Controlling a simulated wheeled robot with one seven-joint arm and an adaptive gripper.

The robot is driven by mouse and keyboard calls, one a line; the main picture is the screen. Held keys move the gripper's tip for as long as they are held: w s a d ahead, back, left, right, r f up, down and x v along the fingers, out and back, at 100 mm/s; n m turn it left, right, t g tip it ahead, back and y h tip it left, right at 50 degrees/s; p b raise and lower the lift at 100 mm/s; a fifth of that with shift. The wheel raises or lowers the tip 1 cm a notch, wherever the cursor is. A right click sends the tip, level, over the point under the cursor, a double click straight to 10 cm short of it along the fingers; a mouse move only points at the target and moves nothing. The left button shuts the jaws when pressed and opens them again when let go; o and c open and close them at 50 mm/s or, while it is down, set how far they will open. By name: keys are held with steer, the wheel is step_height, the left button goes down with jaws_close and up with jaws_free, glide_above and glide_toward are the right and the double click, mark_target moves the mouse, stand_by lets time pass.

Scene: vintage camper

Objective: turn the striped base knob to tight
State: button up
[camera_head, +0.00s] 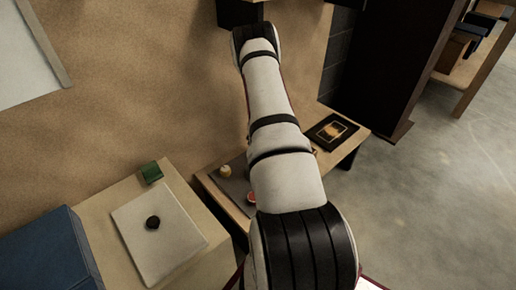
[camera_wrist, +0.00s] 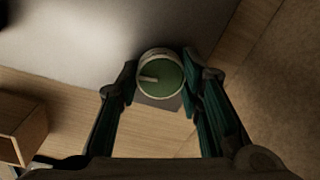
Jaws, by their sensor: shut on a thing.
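In the wrist view a round knob (camera_wrist: 161,78) has a green top, a pale rim and one short pale stripe pointing left. My gripper (camera_wrist: 160,84) is shut on it, with one dark finger at its left side and one at its right side. The knob sits at the edge of a grey surface (camera_wrist: 90,40) over pale wood. I cannot read any tight mark near it. In the head view my arm covers the gripper, and I cannot make out the held knob there.
In the head view a low wooden bench (camera_head: 214,192) bears a small cream-and-yellow piece (camera_head: 226,170), a red piece (camera_head: 252,197) and a dark framed picture (camera_head: 318,133).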

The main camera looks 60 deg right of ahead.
stand_by(0.5)
steer(key=o, duration=1.2)
steer(key=shift+c, duration=0.2)
step_height(320, 180, up, 12)
steer(key=shift+s, duration=0.35)
steer(key=shift+f, duration=0.1)
